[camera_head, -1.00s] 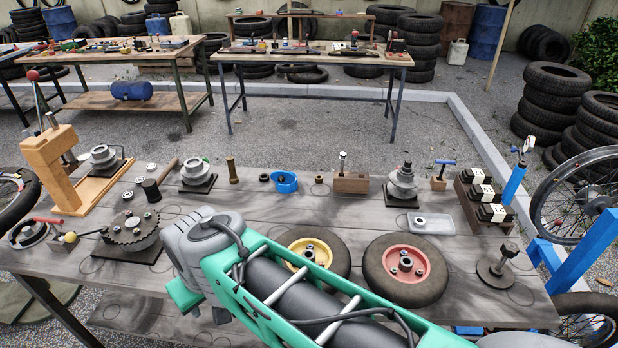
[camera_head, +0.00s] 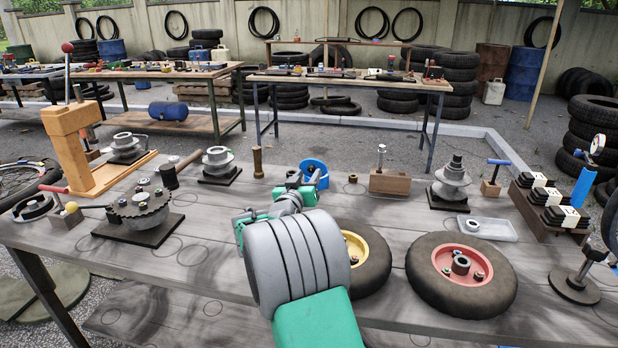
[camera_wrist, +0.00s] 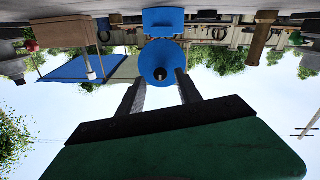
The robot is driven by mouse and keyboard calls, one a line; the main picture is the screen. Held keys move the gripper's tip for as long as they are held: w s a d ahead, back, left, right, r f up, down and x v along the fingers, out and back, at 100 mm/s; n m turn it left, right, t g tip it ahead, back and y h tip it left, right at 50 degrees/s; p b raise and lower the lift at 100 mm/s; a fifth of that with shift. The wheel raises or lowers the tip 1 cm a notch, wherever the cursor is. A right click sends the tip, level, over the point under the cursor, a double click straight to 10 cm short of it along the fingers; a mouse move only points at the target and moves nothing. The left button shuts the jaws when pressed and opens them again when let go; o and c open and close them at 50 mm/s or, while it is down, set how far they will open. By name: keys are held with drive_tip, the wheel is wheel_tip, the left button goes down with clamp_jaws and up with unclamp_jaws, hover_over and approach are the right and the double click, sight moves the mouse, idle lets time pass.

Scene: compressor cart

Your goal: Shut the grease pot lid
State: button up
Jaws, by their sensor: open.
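The blue grease pot (camera_head: 316,168) stands at the back of the near bench in the head view, partly hidden by my arm. The wrist view is upside down. There the pot (camera_wrist: 166,22) sits on the bench, and its round blue lid (camera_wrist: 152,60) stands open, roughly upright, its face toward me with a dark knob near the middle. My gripper (camera_wrist: 161,88) is open and empty, its two fingers pointing toward the lid, one on each side of the knob in the picture. I cannot tell the exact gap. In the head view my gripper (camera_head: 302,188) is right by the pot.
A wooden block with an upright metal pin (camera_head: 390,181) stands to the right of the pot, and a brass cylinder (camera_head: 257,162) to the left. Two wheels (camera_head: 462,273) lie in front. Metal fittings on plates (camera_head: 219,168) stand along the bench. The air above the pot looks free.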

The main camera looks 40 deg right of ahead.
sight(312, 171)
drive_tip(key=shift+x, duration=1.1)
clamp_jaws()
idle(0.6)
